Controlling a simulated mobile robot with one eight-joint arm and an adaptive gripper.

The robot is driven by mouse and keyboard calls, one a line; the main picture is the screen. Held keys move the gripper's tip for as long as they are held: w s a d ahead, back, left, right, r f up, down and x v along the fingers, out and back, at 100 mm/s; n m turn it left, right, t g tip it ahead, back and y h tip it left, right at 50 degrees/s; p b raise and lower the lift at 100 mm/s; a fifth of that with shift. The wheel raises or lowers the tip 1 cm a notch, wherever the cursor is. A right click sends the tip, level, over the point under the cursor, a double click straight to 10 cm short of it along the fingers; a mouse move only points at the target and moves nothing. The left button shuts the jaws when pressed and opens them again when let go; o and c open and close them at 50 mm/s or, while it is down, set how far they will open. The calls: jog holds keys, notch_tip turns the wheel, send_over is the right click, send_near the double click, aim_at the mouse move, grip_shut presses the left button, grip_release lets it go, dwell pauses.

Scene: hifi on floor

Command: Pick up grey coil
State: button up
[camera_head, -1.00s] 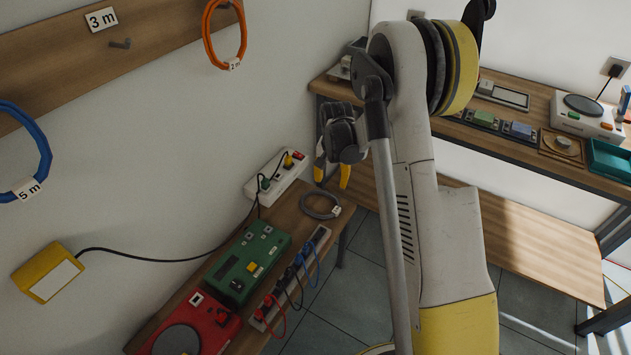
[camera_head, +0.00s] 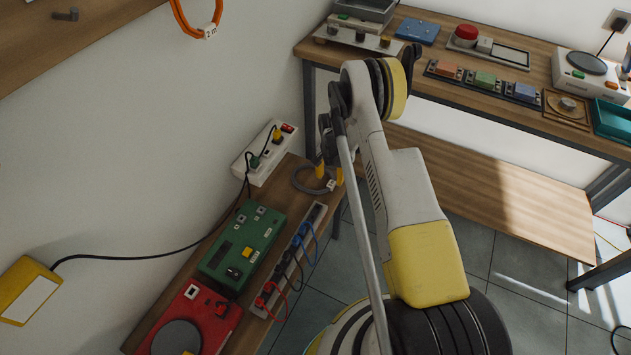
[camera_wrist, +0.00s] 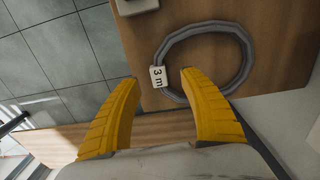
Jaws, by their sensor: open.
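The grey coil (camera_head: 306,190) lies flat on the wooden bench at its far end in the head view. In the wrist view the coil (camera_wrist: 250,57) is a grey ring with a white "3 m" tag (camera_wrist: 158,77) on its near left side. My gripper (camera_head: 329,173) has yellow fingers and stands over the coil's right side, by the tag. In the wrist view my gripper (camera_wrist: 160,82) is open and empty, with the tag and the coil's near edge showing between and beyond the fingertips. I cannot tell whether a fingertip touches the coil.
A white power strip (camera_head: 264,152) lies left of the coil. A green box (camera_head: 243,247), a red device (camera_head: 190,315) and a strip with plugged cables (camera_head: 290,265) stand nearer on the bench. A wall meets its left side. A second table (camera_head: 400,85) stands behind.

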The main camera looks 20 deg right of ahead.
aim_at(331, 183)
jog(key=f, duration=0.1)
jog(key=f+b, duration=0.1)
jog(key=f, duration=0.1)
jog(key=f+b, duration=0.1)
jog(key=shift+w+d+f, duration=0.1)
jog(key=shift+d+f, duration=0.2)
jog(key=shift+r, duration=0.1)
grip_shut()
jog(key=shift+r, duration=0.15)
jog(key=shift+r, duration=0.35)
jog(key=r+p, duration=0.1)
jog(key=r, duration=0.1)
jog(key=r+p, duration=0.1)
jog(key=r, duration=0.1)
jog(key=shift+s+d+p, duration=0.2)
jog(key=shift+p, duration=0.15)
jog(key=s+d+r+p, duration=0.3)
jog(key=s+d+r, duration=0.3)
jog(key=s+d, duration=0.1)
jog(key=shift+s+d+p, duration=0.15)
jog(key=shift+d+p, duration=0.25)
jog(key=shift+d, duration=0.3)
